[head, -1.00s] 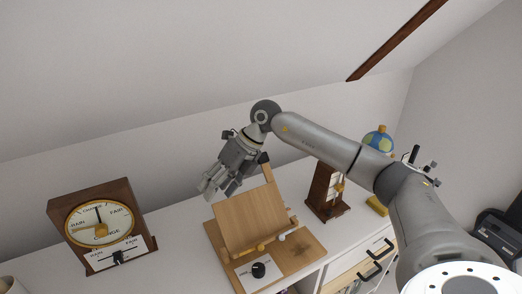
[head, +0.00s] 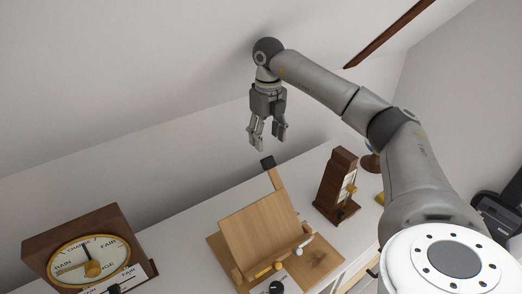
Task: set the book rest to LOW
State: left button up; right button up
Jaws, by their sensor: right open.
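The wooden book rest (head: 258,229) stands on the white desk in the lower middle of the head view, with its board tilted back. A wooden arm with a dark knob (head: 268,162) rises behind the board at its upper right. Yellow and white pegs (head: 303,245) sit along its front ledge, and a black knob (head: 276,287) shows at the bottom edge. My right gripper (head: 266,145) is open and empty, pointing down above and behind the board, close over the dark knob in the picture. Whether they touch I cannot tell, but a gap shows. My left gripper is not in view.
A wooden barometer (head: 76,257) with a round dial stands at the left. A dark wooden upright instrument (head: 337,187) stands right of the book rest. The desk (head: 188,233) is clear between barometer and book rest. The sloped ceiling and wall (head: 130,150) lie behind.

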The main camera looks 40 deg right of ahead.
aim_at(268, 158)
jog(key=f, duration=0.2)
jog(key=s+f+p, duration=0.1)
jog(key=shift+f, duration=0.4)
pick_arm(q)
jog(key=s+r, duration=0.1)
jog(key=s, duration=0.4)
pick_arm(e)
jog(key=shift+w+f, duration=0.25)
jog(key=shift+f, duration=1.2)
grip_shut()
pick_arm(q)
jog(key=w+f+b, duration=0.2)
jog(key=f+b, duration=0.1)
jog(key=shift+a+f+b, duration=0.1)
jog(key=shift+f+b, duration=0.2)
pick_arm(e)
jog(key=w+f, duration=0.5)
jog(key=f, duration=0.1)
jog(key=shift+w+d+f, duration=0.15)
jog(key=shift+d+f, duration=0.1)
jog(key=shift+f, duration=0.1)
